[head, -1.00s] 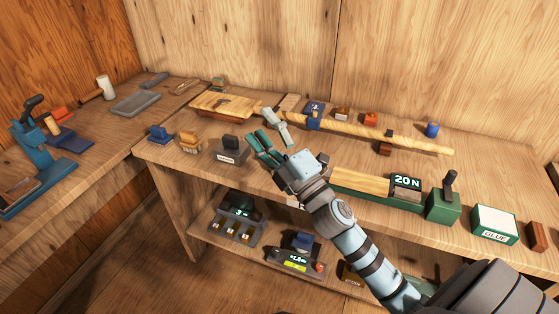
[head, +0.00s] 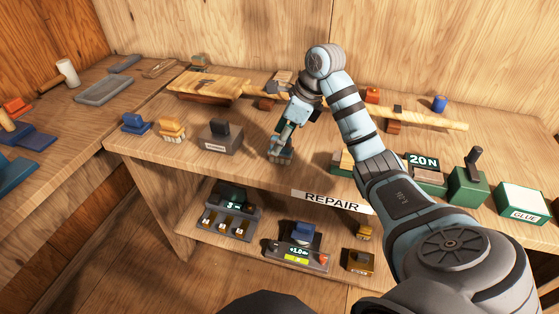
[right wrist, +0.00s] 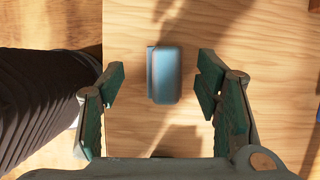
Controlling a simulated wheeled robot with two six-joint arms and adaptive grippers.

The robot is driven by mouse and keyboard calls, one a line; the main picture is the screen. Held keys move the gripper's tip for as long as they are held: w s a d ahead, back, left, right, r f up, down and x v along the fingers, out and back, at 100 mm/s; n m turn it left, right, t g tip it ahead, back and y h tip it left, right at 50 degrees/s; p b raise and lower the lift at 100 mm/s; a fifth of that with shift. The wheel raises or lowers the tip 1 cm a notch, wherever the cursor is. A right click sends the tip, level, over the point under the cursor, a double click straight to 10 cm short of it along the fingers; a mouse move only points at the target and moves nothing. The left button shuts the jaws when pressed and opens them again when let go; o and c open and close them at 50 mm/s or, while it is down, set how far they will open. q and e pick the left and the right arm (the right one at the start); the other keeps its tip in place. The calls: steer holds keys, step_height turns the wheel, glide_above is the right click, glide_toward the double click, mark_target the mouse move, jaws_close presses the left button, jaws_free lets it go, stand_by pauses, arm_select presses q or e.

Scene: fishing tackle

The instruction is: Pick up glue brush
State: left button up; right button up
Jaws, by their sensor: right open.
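My right gripper (head: 283,142) points down over the front middle of the upper bench. In the right wrist view the gripper (right wrist: 160,98) is open, its green finger pads on either side of a blue-grey block (right wrist: 167,75) with a gap at each side. This block appears to be the glue brush, but no label on it is readable. In the head view the fingers largely cover it, so its shape is unclear. My left gripper is not in view.
A dark labelled block (head: 219,138), an orange brush-like piece (head: 172,130) and a blue one (head: 136,123) stand to the left. A long wooden rod (head: 430,119) lies behind. A GLUE box (head: 524,200) and green clamp (head: 469,185) stand right. A lower shelf holds several devices.

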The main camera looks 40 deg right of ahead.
mark_target(276, 137)
steer(key=x, duration=0.4)
steer(key=shift+w+d+f+b, duration=0.1)
steer(key=shift+d+f+b, duration=0.15)
steer(key=shift+b, duration=0.15)
steer(key=shift+w+a+f, duration=0.1)
steer(key=shift+w+f, duration=0.05)
steer(key=shift+f, duration=0.1)
steer(key=c, duration=1.3)
steer(key=shift+r, duration=0.6)
step_height(276, 137, up, 6)
steer(key=p, duration=0.3)
steer(key=shift+r+p, duration=0.15)
steer(key=shift+p, duration=0.15)
step_height(276, 137, up, 13)
steer(key=p, duration=1.2)
steer(key=shift+p, duration=0.35)
